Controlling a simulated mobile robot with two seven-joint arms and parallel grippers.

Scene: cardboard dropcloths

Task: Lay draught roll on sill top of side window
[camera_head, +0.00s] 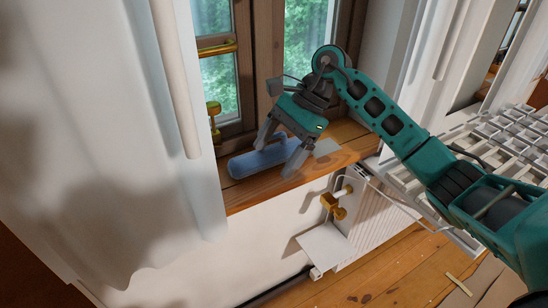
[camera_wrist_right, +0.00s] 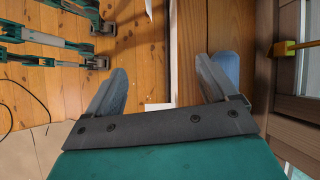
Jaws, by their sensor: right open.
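The blue draught roll (camera_head: 240,163) lies on the wooden sill top (camera_head: 240,197) in front of the side window (camera_head: 213,70). My right gripper (camera_head: 280,152) is open and points down at the roll's right part, one finger on the window side and one on the room side in the head view. The near finger hides part of the roll. In the right wrist view the open fingers (camera_wrist_right: 164,82) show, with a light blue surface (camera_wrist_right: 230,66) behind the right one. Whether the fingers touch the roll I cannot tell. My left gripper does not show.
A white curtain (camera_head: 80,130) hangs left of the sill. A small pale sheet (camera_head: 327,147) lies on the sill to the right. Below are a radiator (camera_head: 375,215) with a brass valve (camera_head: 336,203). White grid racks (camera_head: 500,150) stand at the right.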

